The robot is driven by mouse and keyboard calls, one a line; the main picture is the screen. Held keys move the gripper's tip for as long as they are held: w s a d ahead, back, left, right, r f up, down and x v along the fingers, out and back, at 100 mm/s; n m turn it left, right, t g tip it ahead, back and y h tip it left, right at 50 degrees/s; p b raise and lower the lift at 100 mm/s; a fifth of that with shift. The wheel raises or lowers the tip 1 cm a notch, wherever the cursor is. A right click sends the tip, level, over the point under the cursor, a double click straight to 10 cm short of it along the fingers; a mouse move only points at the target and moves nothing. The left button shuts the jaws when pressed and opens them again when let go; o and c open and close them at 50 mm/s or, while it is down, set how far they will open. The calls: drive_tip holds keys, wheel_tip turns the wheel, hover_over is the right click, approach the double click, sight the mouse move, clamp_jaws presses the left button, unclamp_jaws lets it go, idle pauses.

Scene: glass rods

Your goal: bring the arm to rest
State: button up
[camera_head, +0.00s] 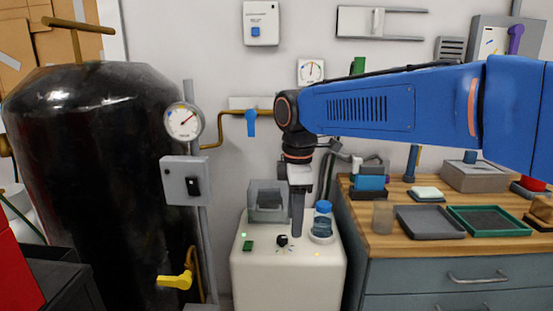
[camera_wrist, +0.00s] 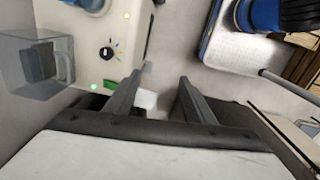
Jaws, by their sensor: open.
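My blue arm (camera_head: 360,105) reaches in from the right edge, and its wrist bends down over the white cabinet (camera_head: 290,285). My gripper (camera_head: 298,228) points down at the cabinet top, close to the black knob (camera_head: 282,240). In the wrist view my gripper (camera_wrist: 160,84) has its two dark fingers apart, with nothing between them but background. The knob (camera_wrist: 107,52) and a green light are left of the fingers there. In the head view I cannot tell whether the fingertips touch the cabinet.
A blue-capped jar (camera_head: 322,222) stands right of my gripper and a grey clear-sided box (camera_head: 267,203) left of it. A black tank (camera_head: 95,170) and a gauge post (camera_head: 184,121) stand left. The wooden bench (camera_head: 380,235) at right carries trays, including a green-rimmed one (camera_head: 490,233).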

drive_tip(key=s+d+f+m+t, duration=0.1)
drive_tip(key=s+d+f+m, duration=0.1)
drive_tip(key=s+d+m, duration=0.45)
drive_tip(key=s+d+f+m+t, duration=0.1)
drive_tip(key=s+d+f+m, duration=0.15)
drive_tip(key=d, duration=0.75)
drive_tip(key=s+d+f+m+t, duration=0.2)
drive_tip(key=s+d+f+m, duration=0.5)
drive_tip(key=s, duration=0.4)
drive_tip(key=d+m, duration=0.1)
drive_tip(key=m, duration=0.1)
drive_tip(key=shift+f+m, duration=0.3)
drive_tip(key=shift+f, duration=0.05)
